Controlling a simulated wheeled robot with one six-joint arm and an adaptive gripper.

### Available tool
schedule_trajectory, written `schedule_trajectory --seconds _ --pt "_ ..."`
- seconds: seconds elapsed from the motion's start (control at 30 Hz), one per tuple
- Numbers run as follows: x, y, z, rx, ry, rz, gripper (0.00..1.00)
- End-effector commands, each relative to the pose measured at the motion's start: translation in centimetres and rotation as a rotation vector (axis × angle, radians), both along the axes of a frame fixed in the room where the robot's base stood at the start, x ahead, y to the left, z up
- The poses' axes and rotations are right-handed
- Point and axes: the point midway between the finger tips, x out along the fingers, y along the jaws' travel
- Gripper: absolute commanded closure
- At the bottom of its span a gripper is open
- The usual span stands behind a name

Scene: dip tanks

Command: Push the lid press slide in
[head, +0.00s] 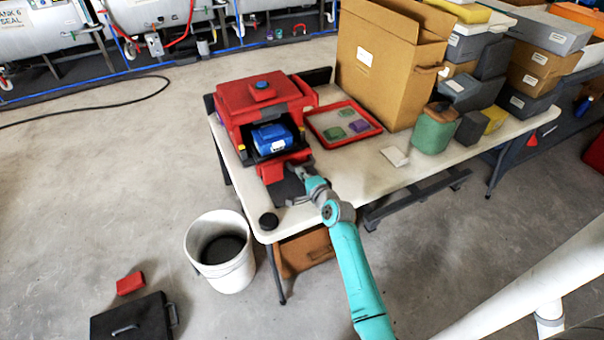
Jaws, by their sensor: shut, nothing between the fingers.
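The red lid press (262,98) stands on the white table's left end, with a blue button on top. A red slide front (272,172) sticks out below the opening, toward the near side of the table. My gripper (296,172) is shut and empty at the right side of this red front, very close to it. I cannot tell whether they touch. The teal arm reaches in from the bottom of the view and partly covers the table's near edge.
A red-rimmed tray (375,126) with green and purple pieces lies right of the press. A tall cardboard box (385,70), a green container (434,132) and stacked boxes stand farther right. A white bucket (218,278) stands on the floor by the table's left end.

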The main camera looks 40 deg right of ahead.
Motion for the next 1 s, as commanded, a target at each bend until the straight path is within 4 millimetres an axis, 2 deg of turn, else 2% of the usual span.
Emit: schedule_trajectory --seconds 0.17,0.4,0.53,0.7,1.0 --pt "1.3 -0.4 0.1 0.0 -0.001 0.0 1.0" --pt "5.5 -1.5 0.1 0.0 -0.001 0.001 1.0" --pt "7.0 -2.0 0.1 0.0 -0.001 0.0 1.0" --pt "7.7 -2.2 0.1 0.0 -0.001 0.0 1.0" --pt "7.9 -2.2 0.3 -0.001 -0.005 0.0 1.0"
